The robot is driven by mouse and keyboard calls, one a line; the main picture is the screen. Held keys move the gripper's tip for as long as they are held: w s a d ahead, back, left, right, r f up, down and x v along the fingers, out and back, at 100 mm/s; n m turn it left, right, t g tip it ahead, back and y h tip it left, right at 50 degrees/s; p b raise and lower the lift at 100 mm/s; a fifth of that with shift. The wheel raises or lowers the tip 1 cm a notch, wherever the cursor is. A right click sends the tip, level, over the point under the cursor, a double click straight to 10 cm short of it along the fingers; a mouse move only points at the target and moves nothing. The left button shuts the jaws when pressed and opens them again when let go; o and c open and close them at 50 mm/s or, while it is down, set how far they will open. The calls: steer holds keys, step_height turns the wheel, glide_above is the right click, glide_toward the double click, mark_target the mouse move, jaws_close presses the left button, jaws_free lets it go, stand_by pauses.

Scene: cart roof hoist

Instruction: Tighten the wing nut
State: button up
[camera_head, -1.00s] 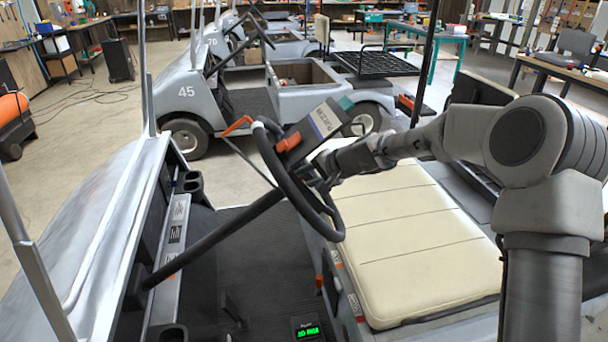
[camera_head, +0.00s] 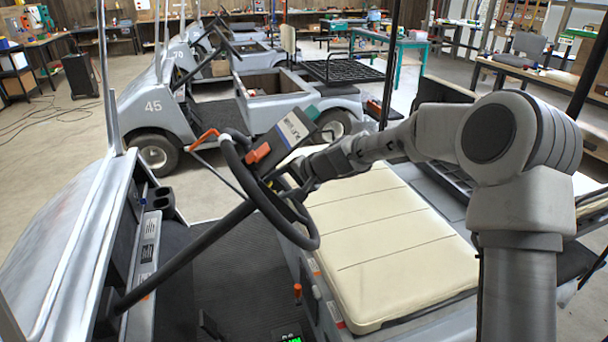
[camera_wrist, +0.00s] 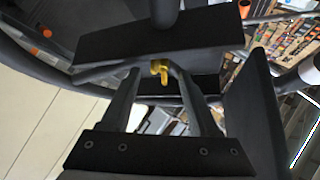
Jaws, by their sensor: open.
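The wing nut (camera_wrist: 160,70) is small and yellow in the wrist view, under a dark plate (camera_wrist: 155,42), with one wing pointing toward my gripper. My gripper (camera_wrist: 155,76) is open. Its two dark fingers stand on either side of the wing nut, tips close to the plate; I cannot tell whether they touch the nut. In the head view my gripper (camera_head: 283,184) is at the steering wheel (camera_head: 240,178), below a grey labelled box (camera_head: 294,130). The wing nut is too small and too hidden to make out clearly there.
An orange handle (camera_head: 204,138) and an orange part (camera_head: 257,153) stick out by the wheel. The cream seat (camera_head: 385,240) lies below my arm. A dark upright post (camera_head: 390,65) stands behind the arm. Another cart (camera_head: 155,107) is parked beyond.

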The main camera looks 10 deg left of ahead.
steer(key=v, duration=1.5)
steer(key=shift+d+b, duration=0.25)
steer(key=shift+b, duration=0.05)
steer(key=shift+s+r, duration=0.2)
